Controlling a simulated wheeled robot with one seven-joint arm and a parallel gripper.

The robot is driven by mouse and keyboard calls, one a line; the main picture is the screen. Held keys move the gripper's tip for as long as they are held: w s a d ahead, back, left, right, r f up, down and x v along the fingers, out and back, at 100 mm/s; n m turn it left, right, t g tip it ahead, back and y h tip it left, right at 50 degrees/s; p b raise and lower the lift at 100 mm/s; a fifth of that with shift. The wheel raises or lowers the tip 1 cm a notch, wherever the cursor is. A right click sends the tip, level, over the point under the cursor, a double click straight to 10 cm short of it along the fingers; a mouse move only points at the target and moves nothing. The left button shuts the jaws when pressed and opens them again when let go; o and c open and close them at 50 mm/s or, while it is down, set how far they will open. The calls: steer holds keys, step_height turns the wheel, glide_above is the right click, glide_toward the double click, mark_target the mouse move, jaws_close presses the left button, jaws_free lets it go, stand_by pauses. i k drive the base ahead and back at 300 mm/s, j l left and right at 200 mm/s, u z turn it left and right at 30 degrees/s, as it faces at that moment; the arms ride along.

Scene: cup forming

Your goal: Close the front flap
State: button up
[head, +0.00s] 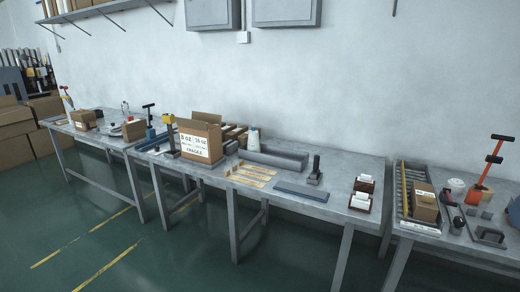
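An open-topped brown cardboard box (215,147) with a white printed label (194,147) stands upright on the grey workbench (318,203), left of the picture's middle. A flap (206,117) stands up along its back edge. The front flap cannot be made out clearly at this distance. The inside of the box is hidden. My gripper is not in view.
A yellow-topped tool (170,120) stands close left of the box, and a white bottle (252,141) to its right. Brown strips (255,173) and a flat grey bar (302,192) lie farther right. Green floor (185,245) in front is clear.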

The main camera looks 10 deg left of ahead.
mark_target(181, 122)
steer(key=i+j+u, duration=0.2)
steer(key=i+u, duration=0.75)
steer(key=i+l+u, duration=0.1)
steer(key=i+u, duration=0.4)
steer(key=i+j+z, duration=0.15)
steer(key=i, duration=0.4)
steer(key=i+j+z, duration=0.1)
steer(key=i+j, duration=0.3)
steer(key=i+j+z, duration=0.15)
steer(key=i+j, duration=0.2)
steer(key=i, duration=0.25)
